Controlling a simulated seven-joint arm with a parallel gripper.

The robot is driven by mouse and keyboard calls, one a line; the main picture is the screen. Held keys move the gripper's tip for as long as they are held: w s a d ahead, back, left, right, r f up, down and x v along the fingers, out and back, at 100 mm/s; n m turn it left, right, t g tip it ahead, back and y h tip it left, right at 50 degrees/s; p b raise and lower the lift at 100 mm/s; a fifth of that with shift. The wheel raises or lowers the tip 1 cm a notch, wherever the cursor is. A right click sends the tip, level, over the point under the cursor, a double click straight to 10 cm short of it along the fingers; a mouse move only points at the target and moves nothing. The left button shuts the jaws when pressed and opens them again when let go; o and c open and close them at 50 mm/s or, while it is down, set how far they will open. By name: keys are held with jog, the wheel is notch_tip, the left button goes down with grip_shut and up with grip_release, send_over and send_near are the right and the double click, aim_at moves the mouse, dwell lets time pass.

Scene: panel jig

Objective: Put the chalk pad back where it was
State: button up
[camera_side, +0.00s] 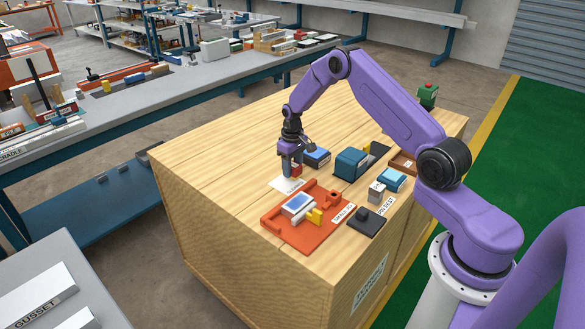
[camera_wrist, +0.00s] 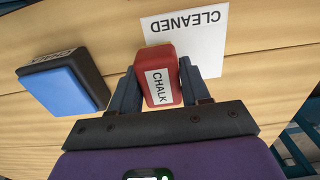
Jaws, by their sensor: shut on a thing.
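The chalk pad (camera_wrist: 160,78) is a red block with a white label reading CHALK. My gripper (camera_wrist: 154,88) is shut on it, one finger on each side. In the side view my gripper (camera_side: 291,172) points down, and a little of the red chalk pad (camera_side: 297,170) shows beside the fingers. A white card reading CLEANED (camera_wrist: 205,38) lies on the wooden top just beyond the pad, which covers part of its edge. The card (camera_side: 285,186) also shows below my gripper in the side view. I cannot tell whether the pad touches the surface.
A dark block with a blue top (camera_wrist: 62,85) stands beside the pad; it also shows in the side view (camera_side: 317,155). An orange jig (camera_side: 298,239) holds a blue-topped piece and a yellow block. A blue box (camera_side: 350,163) and a brown tray (camera_side: 402,163) stand farther right.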

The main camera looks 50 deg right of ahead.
jog(key=shift+f, duration=0.3)
jog(key=shift+f, duration=0.1)
jog(key=o, duration=1)
